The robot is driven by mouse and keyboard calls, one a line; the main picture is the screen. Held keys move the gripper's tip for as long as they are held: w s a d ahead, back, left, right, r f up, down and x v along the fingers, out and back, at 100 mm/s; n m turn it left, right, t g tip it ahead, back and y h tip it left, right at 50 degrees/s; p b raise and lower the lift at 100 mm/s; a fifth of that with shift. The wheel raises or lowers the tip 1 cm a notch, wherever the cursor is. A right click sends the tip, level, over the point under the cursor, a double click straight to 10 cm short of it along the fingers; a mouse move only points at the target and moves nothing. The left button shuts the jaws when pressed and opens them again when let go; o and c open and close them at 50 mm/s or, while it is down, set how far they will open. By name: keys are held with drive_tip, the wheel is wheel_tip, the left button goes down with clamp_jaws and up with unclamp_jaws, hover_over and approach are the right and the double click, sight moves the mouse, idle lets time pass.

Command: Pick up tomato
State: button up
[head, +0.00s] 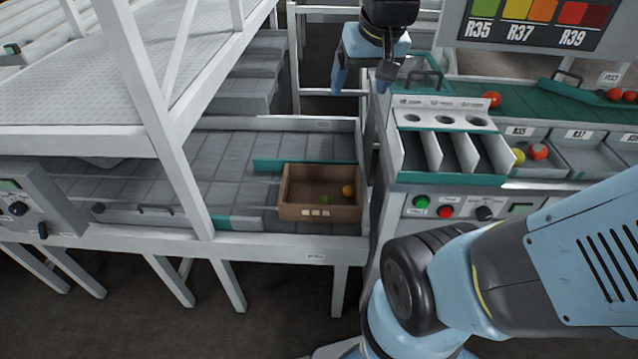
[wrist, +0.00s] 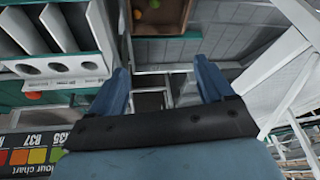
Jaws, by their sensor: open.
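My gripper (head: 362,84) hangs open and empty at the top centre of the head view, above the gap between the grey conveyor and the sorting bench. Its two blue fingers also show spread apart in the wrist view (wrist: 160,70). More red tomatoes (head: 614,93) lie at the belt's far right. A yellowish tomato (head: 518,155) and a red-orange tomato (head: 538,151) sit in the R35 bin. An orange tomato (head: 348,191) and a green one (head: 324,200) lie in a brown crate (head: 318,213).
A white divided rack (head: 408,155) with round holes stands between the gripper and the R35 bin. A colour chart board (head: 530,38) rises behind the belt. White frame posts (head: 160,110) stand at left. The grey conveyor (head: 215,160) left of the crate is mostly clear.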

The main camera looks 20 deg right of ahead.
drive_tip(key=w+f+m+g, duration=0.1)
drive_tip(key=w+f, duration=0.7)
drive_tip(key=w, duration=0.2)
drive_tip(key=m+g, duration=0.2)
hover_over(326, 198)
drive_tip(key=s, duration=0.1)
wheel_tip(326, 198, down, 18)
drive_tip(key=shift+m+g, duration=0.6)
drive_tip(key=shift+m, duration=0.2)
drive_tip(key=f, duration=0.7)
drive_tip(key=w+f, duration=0.1)
drive_tip(key=f, duration=1.4)
drive_tip(key=shift+w+d, duration=0.15)
drive_tip(key=shift+d, duration=0.25)
drive_tip(key=shift+s+a+f, duration=0.1)
drive_tip(key=shift+a+f, duration=0.1)
drive_tip(key=shift+f, duration=0.8)
drive_tip(key=shift+s+a+f, duration=0.1)
drive_tip(key=shift+a+f, duration=0.05)
drive_tip(key=shift+f, duration=1.55)
drive_tip(key=shift+c, duration=0.4)
drive_tip(key=c, duration=0.8)
